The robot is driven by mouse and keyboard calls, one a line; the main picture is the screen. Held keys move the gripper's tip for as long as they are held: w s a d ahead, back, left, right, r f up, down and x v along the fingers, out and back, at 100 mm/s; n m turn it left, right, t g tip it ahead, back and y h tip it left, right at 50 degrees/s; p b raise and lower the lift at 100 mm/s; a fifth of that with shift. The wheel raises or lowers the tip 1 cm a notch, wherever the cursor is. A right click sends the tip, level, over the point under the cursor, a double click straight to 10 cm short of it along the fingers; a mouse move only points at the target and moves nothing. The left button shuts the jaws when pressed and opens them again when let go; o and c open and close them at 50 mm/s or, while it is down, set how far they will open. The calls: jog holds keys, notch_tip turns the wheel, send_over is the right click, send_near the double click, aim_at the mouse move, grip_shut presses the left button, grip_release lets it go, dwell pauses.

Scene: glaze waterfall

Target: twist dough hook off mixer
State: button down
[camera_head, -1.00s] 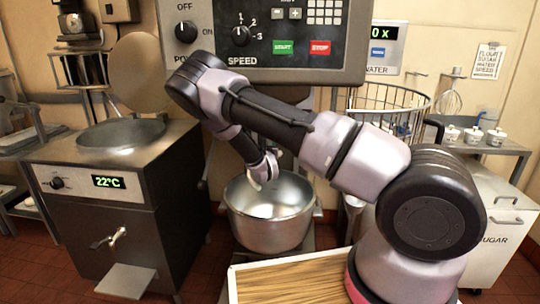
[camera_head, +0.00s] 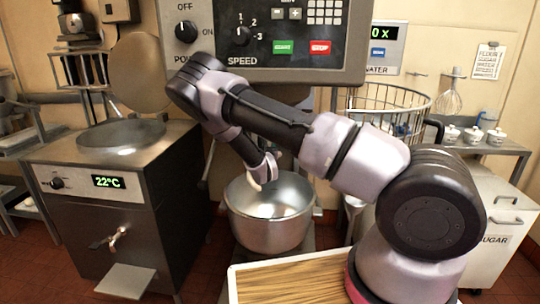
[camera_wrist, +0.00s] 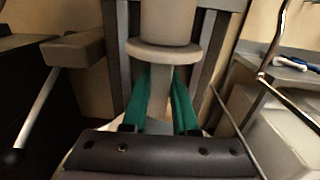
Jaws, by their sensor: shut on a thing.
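The mixer (camera_head: 350,75) fills the top of the head view, with its dials and start and stop buttons. Its steel bowl (camera_head: 270,232) stands below, seemingly empty where I can see in. My gripper (camera_head: 264,170) is over the bowl, under the mixer head. In the wrist view, the green fingers of my gripper (camera_wrist: 163,88) are shut on the grey shank of the dough hook (camera_wrist: 158,112), just below the round collar of the mixer's hub (camera_wrist: 163,52). The hook's lower part is mostly hidden by my gripper. I cannot tell whether the shank is still seated in the hub.
A steel machine (camera_head: 115,215) showing 22°C stands left, its round lid raised. A wire guard (camera_head: 385,100) is right of the mixer, behind my arm. A wood-topped tray (camera_head: 300,284) lies in front of the bowl. A shelf with small white pots (camera_head: 472,135) is at right.

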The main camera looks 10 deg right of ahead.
jog(key=shift+f, duration=1.5)
